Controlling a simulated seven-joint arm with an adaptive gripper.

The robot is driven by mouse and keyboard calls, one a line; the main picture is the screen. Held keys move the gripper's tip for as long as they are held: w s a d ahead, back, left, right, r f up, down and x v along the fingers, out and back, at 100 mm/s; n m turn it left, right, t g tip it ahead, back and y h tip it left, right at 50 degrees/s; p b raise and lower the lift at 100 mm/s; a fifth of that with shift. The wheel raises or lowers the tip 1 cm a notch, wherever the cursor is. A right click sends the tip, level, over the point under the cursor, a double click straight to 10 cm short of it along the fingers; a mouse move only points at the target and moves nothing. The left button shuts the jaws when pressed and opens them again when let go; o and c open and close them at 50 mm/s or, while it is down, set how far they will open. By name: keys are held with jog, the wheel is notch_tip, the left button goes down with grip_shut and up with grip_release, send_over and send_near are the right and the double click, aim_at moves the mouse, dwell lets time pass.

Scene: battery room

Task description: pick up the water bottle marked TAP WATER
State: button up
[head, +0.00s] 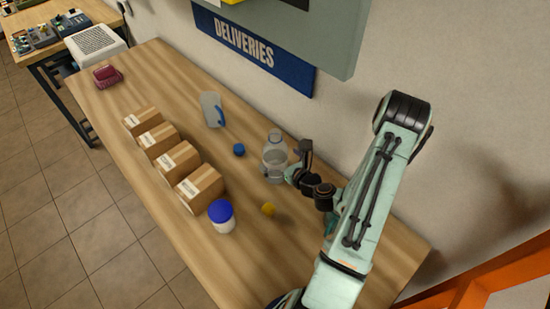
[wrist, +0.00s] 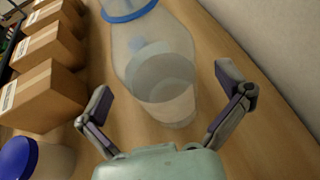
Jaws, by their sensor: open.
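A clear water bottle (head: 275,163) with a blue ring at its neck stands upright on the wooden table, partly filled. No TAP WATER marking is readable on it in either view. My gripper (head: 297,164) is at the bottle's right side in the head view, low over the table. In the wrist view the bottle (wrist: 160,75) lies ahead, between the two spread fingers of my gripper (wrist: 168,96). The fingers are open and hold nothing. I cannot tell whether either finger touches the bottle.
A small blue cap (head: 239,150) and a clear jug with blue handle (head: 211,108) are left of the bottle. A blue-lidded jar (head: 222,217), a yellow piece (head: 268,209) and several cartons (head: 199,188) stand nearer the front edge. The wall (head: 335,115) rises behind.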

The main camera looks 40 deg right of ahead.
jog(key=shift+x, duration=0.95)
jog(key=c, duration=1.3)
jog(key=shift+r, duration=0.15)
